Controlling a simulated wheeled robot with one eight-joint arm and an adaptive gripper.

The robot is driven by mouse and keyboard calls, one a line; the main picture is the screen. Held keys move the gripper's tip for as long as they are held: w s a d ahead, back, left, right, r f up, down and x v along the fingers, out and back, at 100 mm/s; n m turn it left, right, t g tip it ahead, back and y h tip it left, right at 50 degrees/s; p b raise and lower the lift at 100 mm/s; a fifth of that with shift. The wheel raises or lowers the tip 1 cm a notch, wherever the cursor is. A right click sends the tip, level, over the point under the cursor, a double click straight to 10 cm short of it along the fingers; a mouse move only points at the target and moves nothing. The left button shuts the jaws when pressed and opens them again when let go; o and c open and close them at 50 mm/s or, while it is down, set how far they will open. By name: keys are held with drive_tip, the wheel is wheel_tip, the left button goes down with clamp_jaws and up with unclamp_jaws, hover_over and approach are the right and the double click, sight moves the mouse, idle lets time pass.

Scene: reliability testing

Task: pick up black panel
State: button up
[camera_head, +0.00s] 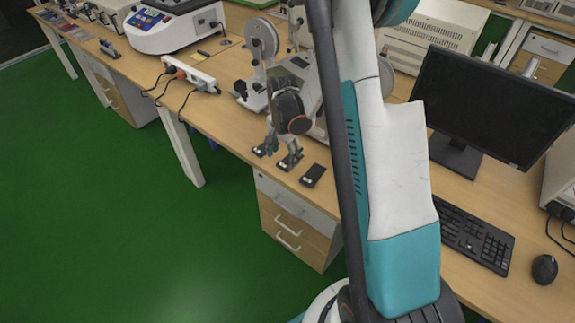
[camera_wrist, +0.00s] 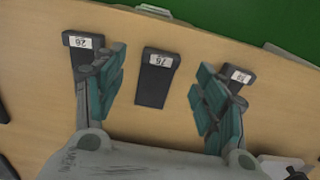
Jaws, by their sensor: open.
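Three small black panels with white number labels lie on the wooden table near its front edge. In the wrist view, one panel (camera_wrist: 153,85) lies in the gap between my fingers. A second panel (camera_wrist: 82,47) is at the left, partly behind one finger. The third panel (camera_wrist: 238,82) is at the right, mostly hidden by the other finger. In the head view, one panel (camera_head: 313,176) lies clear, right of my gripper (camera_head: 282,150). Another panel (camera_head: 259,151) is at its left. My gripper is open and empty, pointing down above the panels; its exact height is unclear.
Behind my gripper stands a device with a white reel (camera_head: 262,40). A white power strip (camera_head: 190,73) with cables lies left of it. A monitor (camera_head: 490,105), keyboard (camera_head: 470,238) and mouse (camera_head: 544,269) are at the right. Drawers (camera_head: 295,225) stand under the table edge.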

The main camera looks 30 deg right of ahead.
sight(283, 165)
wheel_tip(283, 165, down, 4)
drive_tip(key=shift+b, duration=0.75)
drive_tip(key=shift+r, duration=0.1)
drive_tip(key=shift+c, duration=0.6)
drive_tip(key=c, duration=0.9)
drive_tip(key=shift+r, duration=0.1)
drive_tip(key=shift+c, duration=0.2)
wheel_tip(283, 165, up, 20)
drive_tip(key=p, duration=0.7)
drive_tip(key=shift+f, duration=0.2)
